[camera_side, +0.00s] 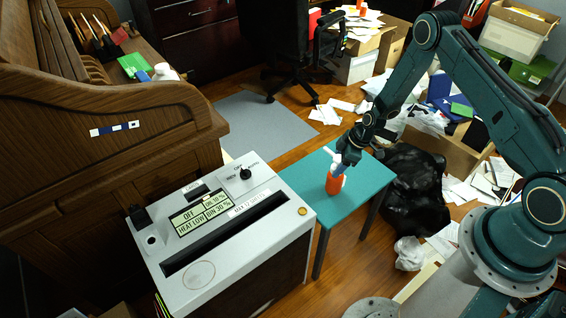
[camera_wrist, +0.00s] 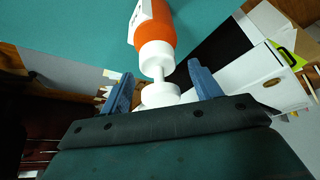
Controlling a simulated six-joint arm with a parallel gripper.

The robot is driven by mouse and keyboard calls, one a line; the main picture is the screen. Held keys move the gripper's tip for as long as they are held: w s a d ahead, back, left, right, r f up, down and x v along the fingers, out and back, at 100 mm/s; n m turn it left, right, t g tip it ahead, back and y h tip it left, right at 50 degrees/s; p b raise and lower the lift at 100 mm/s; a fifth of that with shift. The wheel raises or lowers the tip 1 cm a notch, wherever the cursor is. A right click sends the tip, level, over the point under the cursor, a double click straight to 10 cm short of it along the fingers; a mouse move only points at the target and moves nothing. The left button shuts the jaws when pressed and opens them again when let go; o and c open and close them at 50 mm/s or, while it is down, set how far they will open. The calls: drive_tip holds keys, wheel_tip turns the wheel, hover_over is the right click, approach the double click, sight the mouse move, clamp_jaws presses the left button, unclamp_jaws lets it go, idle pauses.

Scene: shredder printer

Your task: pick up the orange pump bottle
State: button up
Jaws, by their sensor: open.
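The orange pump bottle (camera_side: 335,184) stands upright on the small teal table (camera_side: 305,196). Its white pump top shows just above it. In the wrist view the orange bottle (camera_wrist: 155,28) has a white label, a white collar and a white pump head. My gripper (camera_side: 341,166) is at the top of the bottle in the side view. In the wrist view my gripper (camera_wrist: 163,80) is open, with one blue finger on each side of the white pump. I cannot tell whether either finger touches it.
A white shredder (camera_side: 225,230) with a display stands left of the table. A wooden roll-top desk (camera_side: 100,150) is at the left. Black bags (camera_side: 412,190) and scattered papers lie right of the table. An office chair (camera_side: 285,50) stands behind. The left part of the tabletop is clear.

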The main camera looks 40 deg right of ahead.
idle(0.3)
clamp_jaws()
drive_tip(key=shift+r, duration=0.2)
wheel_tip(320, 180, up, 20)
drive_tip(key=shift+f, duration=0.15)
idle(0.9)
drive_tip(key=shift+a, duration=0.15)
idle(0.5)
